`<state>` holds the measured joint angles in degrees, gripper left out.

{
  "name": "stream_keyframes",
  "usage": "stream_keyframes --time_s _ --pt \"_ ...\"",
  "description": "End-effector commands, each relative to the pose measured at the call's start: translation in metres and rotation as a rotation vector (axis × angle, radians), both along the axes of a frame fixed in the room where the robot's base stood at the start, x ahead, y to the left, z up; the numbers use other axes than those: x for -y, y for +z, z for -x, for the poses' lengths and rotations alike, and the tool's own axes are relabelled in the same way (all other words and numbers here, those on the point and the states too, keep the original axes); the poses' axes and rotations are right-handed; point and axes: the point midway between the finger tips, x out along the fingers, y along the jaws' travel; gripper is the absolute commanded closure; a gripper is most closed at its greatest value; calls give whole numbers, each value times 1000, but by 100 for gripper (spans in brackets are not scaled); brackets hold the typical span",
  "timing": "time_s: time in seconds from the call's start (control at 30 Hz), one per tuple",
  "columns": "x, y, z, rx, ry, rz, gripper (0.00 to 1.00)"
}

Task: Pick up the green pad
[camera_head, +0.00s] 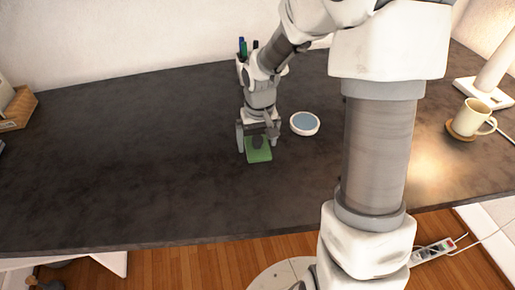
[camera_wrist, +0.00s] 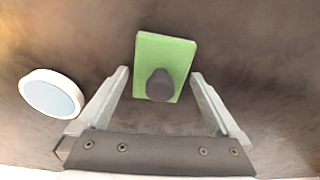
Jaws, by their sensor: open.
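The green pad (camera_head: 259,154) lies flat on the dark table, a small rectangle with a dark rounded knob on it. In the wrist view the green pad (camera_wrist: 167,54) is between and just beyond the fingertips, and its dark knob (camera_wrist: 160,85) is near its lower edge. My gripper (camera_head: 258,143) is over the pad, pointing down. In the wrist view my gripper (camera_wrist: 159,75) is open, with one finger on each side of the pad and a gap on both sides. I cannot tell its exact height above the table.
A round white dish with a blue-grey top (camera_head: 304,123) sits close to the right of my gripper; it also shows in the wrist view (camera_wrist: 52,93). A pen holder (camera_head: 243,68) stands behind. A mug (camera_head: 472,117) is at far right. The table's left side (camera_head: 120,150) is clear.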

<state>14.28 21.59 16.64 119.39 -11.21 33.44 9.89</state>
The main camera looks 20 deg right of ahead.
Motion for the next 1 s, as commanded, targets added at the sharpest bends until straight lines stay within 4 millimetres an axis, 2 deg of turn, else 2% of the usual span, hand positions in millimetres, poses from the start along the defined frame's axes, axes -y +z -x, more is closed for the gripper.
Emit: stream_keyframes --time_s 0.13,0.5,0.53,0.8,1.0 --pt "0 1 0 1 0 0 2" --pt "0 2 0 1 0 0 68" --pt "0 2 0 1 0 0 72" --pt "0 4 0 2 0 0 72" --pt "0 22 -1 4 -1 1 72"
